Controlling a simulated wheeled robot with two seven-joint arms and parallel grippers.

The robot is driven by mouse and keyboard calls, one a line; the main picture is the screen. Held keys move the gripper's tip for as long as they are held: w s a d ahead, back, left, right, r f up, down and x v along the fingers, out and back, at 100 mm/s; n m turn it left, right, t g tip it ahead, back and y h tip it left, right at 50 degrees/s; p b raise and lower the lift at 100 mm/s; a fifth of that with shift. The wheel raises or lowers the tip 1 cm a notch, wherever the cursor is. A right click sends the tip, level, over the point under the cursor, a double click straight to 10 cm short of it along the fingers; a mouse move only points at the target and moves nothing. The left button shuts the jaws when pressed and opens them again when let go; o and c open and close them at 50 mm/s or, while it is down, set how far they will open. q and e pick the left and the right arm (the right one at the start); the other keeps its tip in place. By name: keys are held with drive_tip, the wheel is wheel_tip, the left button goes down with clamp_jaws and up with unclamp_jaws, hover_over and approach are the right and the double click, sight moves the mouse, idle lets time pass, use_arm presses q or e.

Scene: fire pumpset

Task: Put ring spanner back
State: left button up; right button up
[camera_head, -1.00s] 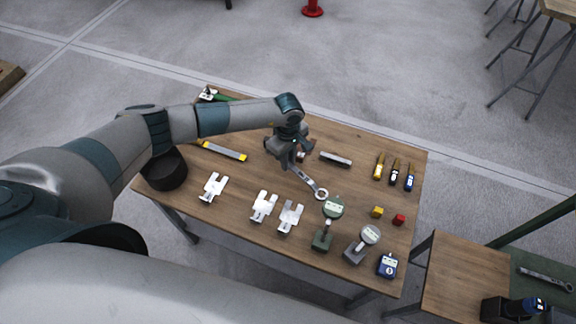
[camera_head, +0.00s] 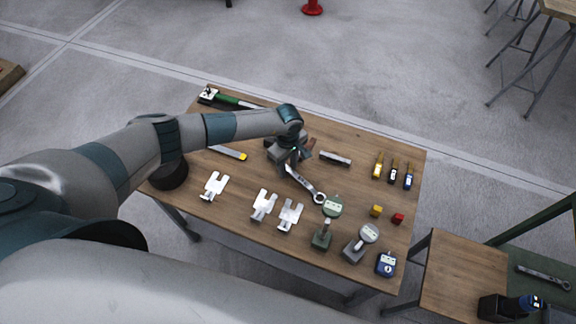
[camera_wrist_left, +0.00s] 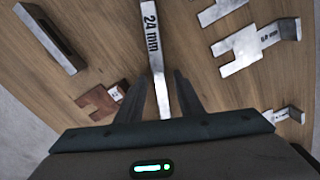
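The ring spanner (camera_head: 304,184), a long grey metal spanner, lies slanted over the middle of the wooden table (camera_head: 240,172), its ring end by a green-faced gauge. In the left wrist view its shaft (camera_wrist_left: 154,50) is marked "24 mm" and its near end is between my fingers. My left gripper (camera_head: 290,166) is low over the table at the spanner's upper end. In the left wrist view its fingers (camera_wrist_left: 160,85) stand apart on both sides of the spanner, with narrow gaps. I cannot tell whether the spanner touches the tabletop. My right gripper is not in view.
White notched plates (camera_head: 264,205), gauges (camera_head: 362,242) and small red and yellow blocks (camera_head: 376,210) sit nearby. A grey bar (camera_head: 335,159) and a brown piece (camera_wrist_left: 100,103) lie close to the gripper. Another spanner (camera_head: 544,277) lies on a side surface at right.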

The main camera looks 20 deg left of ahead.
sight(288, 169)
use_arm(q)
drive_tip(key=shift+r, duration=0.2)
drive_tip(key=shift+r, duration=0.2)
wheel_tip(288, 169, up, 11)
drive_tip(key=b, duration=0.2)
drive_tip(key=shift+r+b, duration=0.2)
drive_tip(key=shift+b, duration=0.1)
drive_tip(key=shift+d, duration=0.1)
idle(0.6)
